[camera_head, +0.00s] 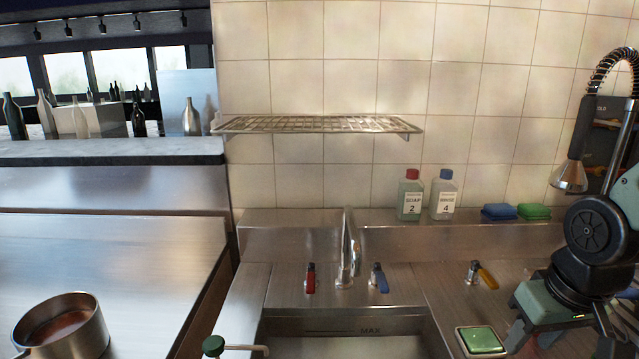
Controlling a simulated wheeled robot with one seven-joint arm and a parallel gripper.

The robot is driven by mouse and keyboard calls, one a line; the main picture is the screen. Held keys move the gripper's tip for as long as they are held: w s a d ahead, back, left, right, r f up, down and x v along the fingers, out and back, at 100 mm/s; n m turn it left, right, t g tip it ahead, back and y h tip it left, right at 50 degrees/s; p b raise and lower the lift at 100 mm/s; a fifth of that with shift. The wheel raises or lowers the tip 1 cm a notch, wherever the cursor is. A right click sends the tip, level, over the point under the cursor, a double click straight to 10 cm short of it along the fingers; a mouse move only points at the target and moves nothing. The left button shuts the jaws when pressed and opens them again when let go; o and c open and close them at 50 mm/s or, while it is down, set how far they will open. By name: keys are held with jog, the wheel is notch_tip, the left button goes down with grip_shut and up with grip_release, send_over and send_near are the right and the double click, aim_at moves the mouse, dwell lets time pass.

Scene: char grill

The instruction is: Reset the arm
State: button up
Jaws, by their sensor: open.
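My arm comes in at the right edge, with a round black joint and pale green parts. My gripper (560,343) is at the lower right, pointing down over the steel counter right of the sink. Its fingers are apart and I see nothing held between them. The fingertips are partly cut off by the bottom edge of the picture.
The sink basin (345,347) is at bottom centre, behind it a faucet (347,250) with red and blue handles. A green-topped metal-rimmed item (482,340) lies just left of my gripper. Soap (411,198) and rinse (443,198) bottles, sponges (516,211), a hanging sprayer (570,176), wire shelf (320,124) and pot (62,328) surround it.

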jog(key=s+a+r+n+g, duration=0.2)
jog(key=s+a+n, duration=0.5)
jog(key=s+a, duration=0.5)
jog(key=a, duration=0.4)
jog(key=shift+s+a, duration=0.25)
jog(key=shift+s, duration=0.05)
